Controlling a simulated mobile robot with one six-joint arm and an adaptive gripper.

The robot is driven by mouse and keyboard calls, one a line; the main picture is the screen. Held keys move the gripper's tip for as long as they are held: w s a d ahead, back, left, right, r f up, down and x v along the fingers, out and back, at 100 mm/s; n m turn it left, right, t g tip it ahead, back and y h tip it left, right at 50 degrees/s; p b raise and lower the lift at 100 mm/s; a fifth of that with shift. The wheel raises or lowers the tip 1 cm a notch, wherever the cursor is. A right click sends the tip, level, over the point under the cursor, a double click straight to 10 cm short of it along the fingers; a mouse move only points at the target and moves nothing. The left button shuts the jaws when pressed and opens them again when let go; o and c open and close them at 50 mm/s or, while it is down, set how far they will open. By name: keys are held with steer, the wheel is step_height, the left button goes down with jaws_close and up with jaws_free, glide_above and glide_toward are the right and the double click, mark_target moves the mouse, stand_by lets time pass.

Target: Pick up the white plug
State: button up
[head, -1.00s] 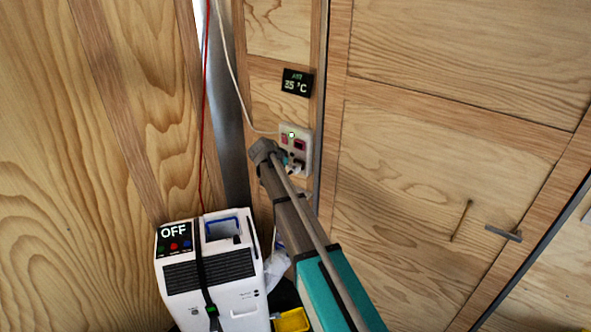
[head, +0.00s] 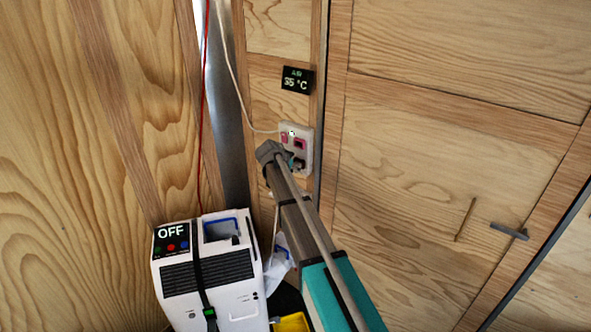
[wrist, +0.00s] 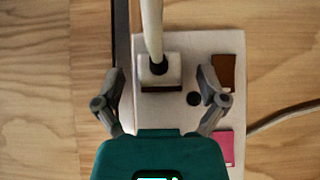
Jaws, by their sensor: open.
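The white plug (wrist: 152,84) sits in the wall socket plate (wrist: 185,45) in the wrist view. A thick white cord runs up from its dark centre. My gripper (wrist: 161,75) is open, with one grey finger to the left of the plug and one to the right. Clear gaps show between both fingers and the plug, and nothing is held. In the head view my gripper (head: 297,162) is at the lower part of the socket plate (head: 310,139), and I cannot make out the plug there behind the fingers.
A pink switch (wrist: 226,147) and a brown switch (wrist: 223,73) are on the plate. A thin white cable (head: 232,72) runs down to the plate. A display (head: 296,80) hangs above. A white machine reading OFF (head: 228,297) stands at lower left.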

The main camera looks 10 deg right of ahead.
stand_by(0.3)
jaws_close()
stand_by(0.3)
steer(key=shift+s+a+r, duration=0.1)
steer(key=shift+r, duration=0.1)
steer(key=s+a+r+p, duration=0.7)
steer(key=s+a+p, duration=0.1)
steer(key=s+a, duration=0.1)
steer(key=shift+s+a+r, duration=0.35)
steer(key=shift+s, duration=0.05)
steer(key=shift+s+a, duration=0.1)
steer(key=shift+a, duration=0.05)
stand_by(0.7)
steer(key=shift+s+a+f, duration=0.25)
steer(key=shift+s+a, duration=1)
